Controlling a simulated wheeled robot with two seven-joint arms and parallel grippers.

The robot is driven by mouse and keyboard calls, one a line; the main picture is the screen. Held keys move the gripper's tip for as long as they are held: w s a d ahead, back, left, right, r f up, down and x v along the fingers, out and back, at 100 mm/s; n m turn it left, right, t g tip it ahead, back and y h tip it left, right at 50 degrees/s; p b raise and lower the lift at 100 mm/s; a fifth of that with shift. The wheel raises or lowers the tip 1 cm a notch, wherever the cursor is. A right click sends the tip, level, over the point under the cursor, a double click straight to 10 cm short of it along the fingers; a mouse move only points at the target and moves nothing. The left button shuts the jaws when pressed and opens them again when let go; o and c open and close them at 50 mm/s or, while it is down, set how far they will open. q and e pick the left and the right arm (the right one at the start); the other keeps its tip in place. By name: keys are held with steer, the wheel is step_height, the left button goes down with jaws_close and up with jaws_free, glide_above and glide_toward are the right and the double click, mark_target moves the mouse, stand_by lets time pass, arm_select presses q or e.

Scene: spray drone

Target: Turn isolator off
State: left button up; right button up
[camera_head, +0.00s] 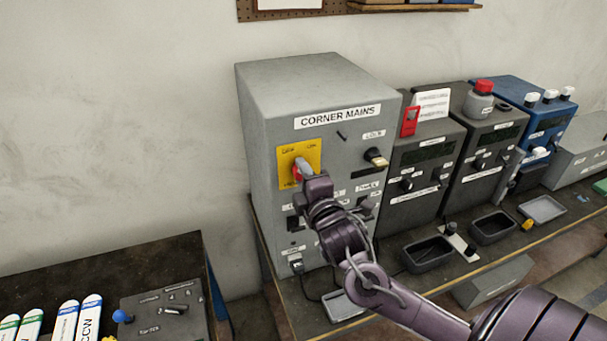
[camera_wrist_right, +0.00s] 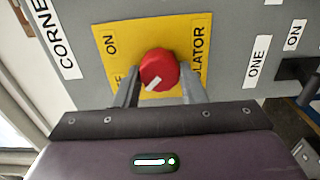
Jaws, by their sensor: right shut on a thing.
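The isolator is a red rotary knob (camera_wrist_right: 158,66) on a yellow plate (camera_wrist_right: 112,45) lettered ON and ISOLATOR. A white mark on the knob points to the lower left in the wrist view, away from the ON label. The plate (camera_head: 314,150) is on the front of the grey CORNER MAINS cabinet (camera_head: 300,85). My right gripper (camera_head: 304,174) is at the plate, and its two fingers (camera_wrist_right: 159,88) are shut on the red knob, one at each side. In the head view the gripper hides most of the knob. My left gripper is not in view.
A black-handled control (camera_head: 376,157) labelled LOCK is right of the plate. Dark instrument boxes (camera_head: 428,160) stand right of the cabinet. Small trays (camera_head: 428,254) lie on the bench in front.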

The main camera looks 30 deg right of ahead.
stand_by(0.5)
steer(key=o, duration=1)
steer(key=b+v, duration=0.3)
steer(key=v, duration=0.4)
steer(key=shift+s+a+b, duration=0.15)
steer(key=shift+s+b, duration=0.15)
steer(key=shift+s, duration=0.1)
steer(key=shift+f, duration=0.1)
